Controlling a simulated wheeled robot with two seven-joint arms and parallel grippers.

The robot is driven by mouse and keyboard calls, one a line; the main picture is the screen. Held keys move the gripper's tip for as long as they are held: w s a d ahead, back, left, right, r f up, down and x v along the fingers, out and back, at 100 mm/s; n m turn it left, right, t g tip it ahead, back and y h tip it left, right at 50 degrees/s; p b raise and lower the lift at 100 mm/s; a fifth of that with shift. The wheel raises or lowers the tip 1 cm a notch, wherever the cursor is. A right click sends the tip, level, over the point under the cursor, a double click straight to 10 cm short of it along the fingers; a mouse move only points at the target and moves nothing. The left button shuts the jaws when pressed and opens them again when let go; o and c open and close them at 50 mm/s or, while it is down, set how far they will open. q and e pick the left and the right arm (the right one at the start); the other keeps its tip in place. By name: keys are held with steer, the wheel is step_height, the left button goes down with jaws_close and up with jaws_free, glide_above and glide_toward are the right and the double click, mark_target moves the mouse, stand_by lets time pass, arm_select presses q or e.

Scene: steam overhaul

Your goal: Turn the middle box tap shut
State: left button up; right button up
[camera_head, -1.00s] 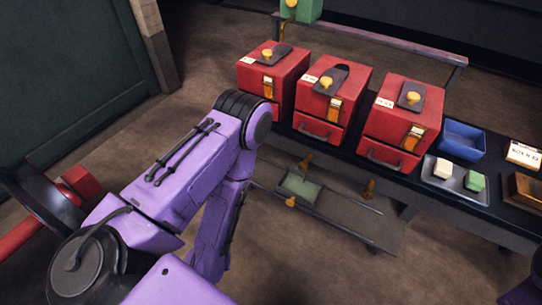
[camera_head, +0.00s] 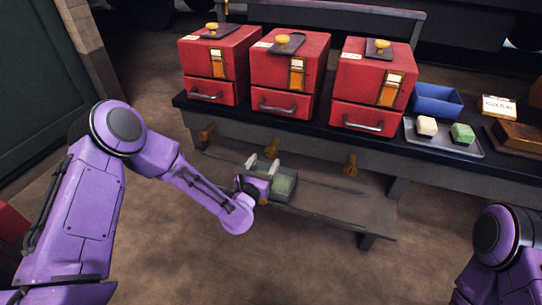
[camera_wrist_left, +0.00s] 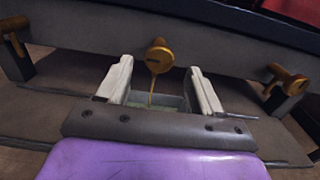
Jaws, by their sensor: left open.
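Three red boxes stand in a row on the dark bench; the middle box (camera_head: 287,75) has a drawer and a brass-coloured front plate. Brass taps sit along the bench's front edge below the boxes. The middle tap (camera_head: 272,147) is partly hidden in the head view. In the left wrist view the middle tap (camera_wrist_left: 160,55) shows a round brass end, with a thin yellowish line hanging below it. My left gripper (camera_head: 263,164) is open and empty, its pale fingers (camera_wrist_left: 161,88) either side of that line, the tap's round end ahead between them. My right gripper is not in view.
The left tap (camera_head: 207,132) and right tap (camera_head: 351,165) flank the middle one. A green-bottomed tray (camera_head: 285,186) sits on the low shelf (camera_head: 335,205) under the gripper. A blue bin (camera_head: 437,99) and a grey tray with two blocks stand right on the bench.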

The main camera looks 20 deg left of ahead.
mark_target(272, 154)
arm_select(q)
steer(key=w, duration=0.6)
steer(key=shift+w+d+f+b, duration=0.1)
steer(key=shift+w+d+b, duration=0.05)
steer(key=shift+w+b, duration=0.2)
steer(key=c, duration=0.9)
steer(key=shift+c, duration=0.2)
steer(key=m, duration=0.8)
steer(key=shift+d+m, duration=0.15)
steer(key=shift+m, duration=0.15)
steer(key=m, duration=0.4)
steer(key=shift+f+m, duration=0.1)
steer(key=shift+m, duration=0.2)
steer(key=m, duration=0.4)
steer(key=shift+f+m+p, duration=0.15)
steer(key=shift+m+p, duration=0.15)
